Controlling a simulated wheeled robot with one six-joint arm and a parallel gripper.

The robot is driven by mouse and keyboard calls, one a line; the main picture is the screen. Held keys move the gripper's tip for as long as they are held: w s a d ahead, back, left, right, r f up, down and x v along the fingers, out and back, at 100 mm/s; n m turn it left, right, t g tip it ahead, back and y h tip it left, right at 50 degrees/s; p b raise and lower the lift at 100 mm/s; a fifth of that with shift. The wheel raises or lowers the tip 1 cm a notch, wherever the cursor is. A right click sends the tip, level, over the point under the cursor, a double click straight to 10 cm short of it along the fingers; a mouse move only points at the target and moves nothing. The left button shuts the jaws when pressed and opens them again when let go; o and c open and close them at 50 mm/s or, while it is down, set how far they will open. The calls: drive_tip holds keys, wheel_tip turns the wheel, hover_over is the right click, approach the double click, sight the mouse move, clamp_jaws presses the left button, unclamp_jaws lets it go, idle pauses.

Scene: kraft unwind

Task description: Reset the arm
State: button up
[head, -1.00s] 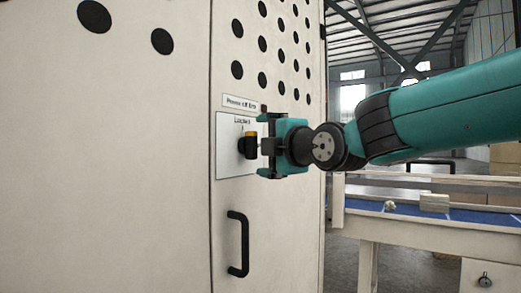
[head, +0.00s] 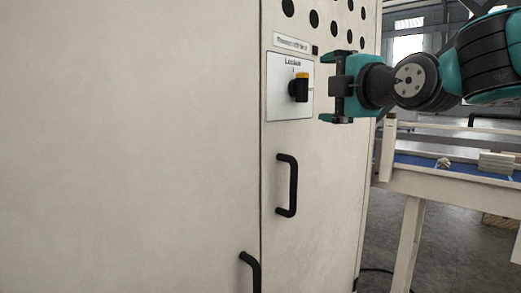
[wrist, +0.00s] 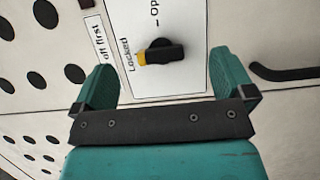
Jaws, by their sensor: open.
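My gripper (head: 335,88) is open and empty in the head view, just right of a black rotary knob (head: 301,89) with a yellow end. A small gap shows between the fingers and the knob. The knob sits on a white label plate (head: 275,102) on the pale cabinet (head: 180,150). In the wrist view the knob (wrist: 165,52) lies ahead, between the two teal fingers and not touching them. Its yellow end points to the word "Locked".
Black door handles (head: 292,185) stick out below the plate, one lower (head: 252,270). A pale table (head: 440,183) with a blue surface stands at the right behind my arm. Bare floor (head: 385,235) shows between cabinet and table.

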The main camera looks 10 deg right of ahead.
drive_tip(key=s+a+f+m+g+y+p, duration=0.1)
drive_tip(key=s+a+f+m+g+p, duration=0.3)
drive_tip(key=f, duration=0.4)
drive_tip(key=s+a+f+m+g+p, duration=0.1)
drive_tip(key=s+f+m+g, duration=0.2)
drive_tip(key=s, duration=0.4)
drive_tip(key=s+a+f+m+g+p, duration=0.1)
drive_tip(key=s+f+m+g, duration=0.2)
drive_tip(key=s+f+g, duration=0.2)
drive_tip(key=s+a+f+m+g+h+p, duration=0.1)
drive_tip(key=s+f+m+g, duration=0.3)
drive_tip(key=s, duration=0.6)
drive_tip(key=shift+a+g+p, duration=0.2)
drive_tip(key=shift+g+p, duration=0.35)
drive_tip(key=shift+g, duration=0.15)
